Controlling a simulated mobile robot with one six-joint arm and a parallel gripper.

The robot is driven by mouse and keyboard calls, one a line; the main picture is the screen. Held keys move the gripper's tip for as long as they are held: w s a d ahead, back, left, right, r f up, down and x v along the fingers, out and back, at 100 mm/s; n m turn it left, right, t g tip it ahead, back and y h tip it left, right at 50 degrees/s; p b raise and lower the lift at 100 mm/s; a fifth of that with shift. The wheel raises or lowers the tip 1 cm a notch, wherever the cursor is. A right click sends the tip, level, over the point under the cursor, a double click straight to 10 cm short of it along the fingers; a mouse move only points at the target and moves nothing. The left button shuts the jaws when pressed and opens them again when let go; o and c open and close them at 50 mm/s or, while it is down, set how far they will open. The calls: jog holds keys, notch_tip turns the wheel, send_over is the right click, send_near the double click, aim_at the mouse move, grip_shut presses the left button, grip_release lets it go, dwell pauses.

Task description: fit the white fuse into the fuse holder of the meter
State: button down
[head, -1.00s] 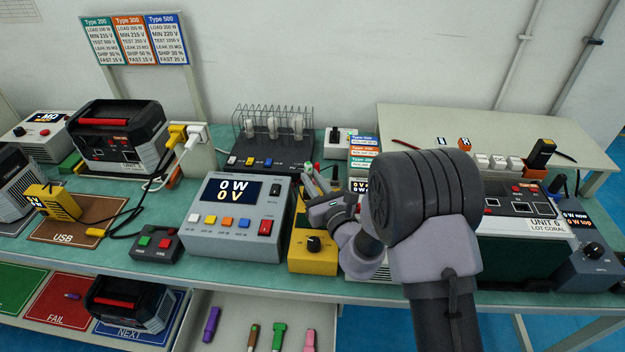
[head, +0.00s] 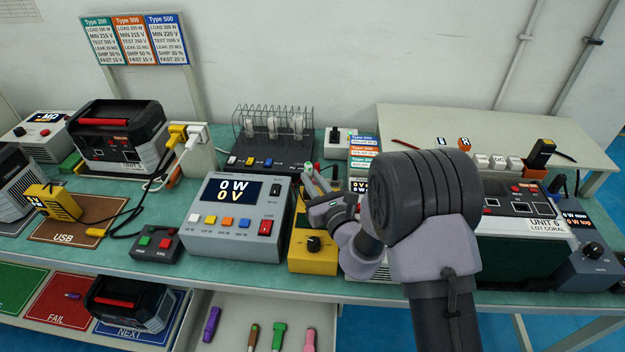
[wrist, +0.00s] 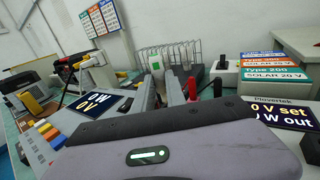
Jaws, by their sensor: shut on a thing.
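The meter (head: 236,216) is a light grey box with a dark display reading 0 W and 0 V, on the green bench left of my gripper. It also shows at the left of the wrist view (wrist: 45,150). My gripper (head: 314,180) is shut just right of and behind the meter, above a yellow box. In the wrist view the fingers (wrist: 168,90) point away, towards the wire rack. A small pale piece with a green top shows by the fingertips; I cannot tell whether it is the white fuse. The fuse holder cannot be made out.
A yellow box with a black knob (head: 313,243) stands right of the meter. A wire rack with bulbs (head: 273,124) stands behind. A dark unit (head: 525,215) stands at right, and a red-and-green button box (head: 154,244) at left. Type signs (head: 136,40) stand at the back.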

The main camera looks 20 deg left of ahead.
jog(key=shift+f+b, duration=0.7)
jog(key=shift+f, duration=0.2)
jog(key=shift+s+d+f, duration=0.1)
jog(key=shift+s+f, duration=0.1)
jog(key=shift+f, duration=0.1)
dwell(1.1)
jog(key=shift+r, duration=0.1)
jog(key=shift+w+r, duration=0.2)
jog(key=shift+r, duration=0.15)
dwell(0.5)
jog(key=shift+s+f, duration=0.2)
jog(key=shift+f, duration=0.25)
dwell(1.1)
jog(key=shift+r, duration=0.1)
jog(key=shift+w+r+p, duration=0.2)
jog(key=shift+p, duration=0.15)
